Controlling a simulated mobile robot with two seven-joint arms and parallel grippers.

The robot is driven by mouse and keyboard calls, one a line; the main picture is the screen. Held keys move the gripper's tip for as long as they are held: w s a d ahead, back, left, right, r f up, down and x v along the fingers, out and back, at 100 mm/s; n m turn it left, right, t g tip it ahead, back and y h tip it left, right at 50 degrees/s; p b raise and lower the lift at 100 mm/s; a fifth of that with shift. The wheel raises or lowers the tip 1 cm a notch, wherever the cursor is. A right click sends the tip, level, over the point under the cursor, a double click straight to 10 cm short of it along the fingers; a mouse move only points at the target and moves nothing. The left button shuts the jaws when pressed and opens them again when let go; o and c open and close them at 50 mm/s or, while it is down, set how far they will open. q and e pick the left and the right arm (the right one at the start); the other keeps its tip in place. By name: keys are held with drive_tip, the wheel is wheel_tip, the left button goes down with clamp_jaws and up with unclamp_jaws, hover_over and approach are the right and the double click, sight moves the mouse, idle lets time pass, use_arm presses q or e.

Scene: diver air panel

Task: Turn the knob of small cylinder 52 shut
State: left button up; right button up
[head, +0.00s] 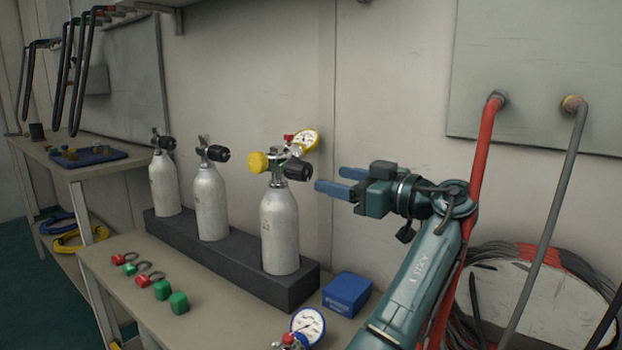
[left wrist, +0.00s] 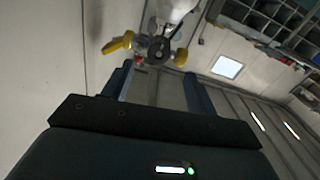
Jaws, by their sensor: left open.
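Three silver cylinders stand upright in a dark rack (head: 230,261): a left one (head: 164,184), a middle one (head: 211,203) and a right one (head: 279,232). No number is readable, so I cannot tell which is 52. Each has a black knob on its right side; the right cylinder's black knob (head: 298,171) also shows in the left wrist view (left wrist: 158,52). That cylinder also carries a yellow knob (head: 258,163) and a yellow-rimmed gauge (head: 306,140). My left gripper (head: 332,180) is open and empty, just right of this black knob, its blue fingers pointing at it. My right gripper is out of view.
On the bench (head: 190,327) lie red and green tagged pieces (head: 162,290), a blue box (head: 347,294) and a loose gauge (head: 307,327). A red pipe (head: 485,150) and a grey pipe (head: 560,190) run down the wall at right.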

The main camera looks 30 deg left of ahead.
sight(307, 172)
use_arm(q)
drive_tip(key=a, duration=0.5)
drive_tip(key=w+a+b, duration=0.1)
drive_tip(key=a, duration=0.1)
drive_tip(key=shift+a, duration=0.15)
drive_tip(key=shift+c, duration=0.5)
drive_tip(key=c, duration=0.9)
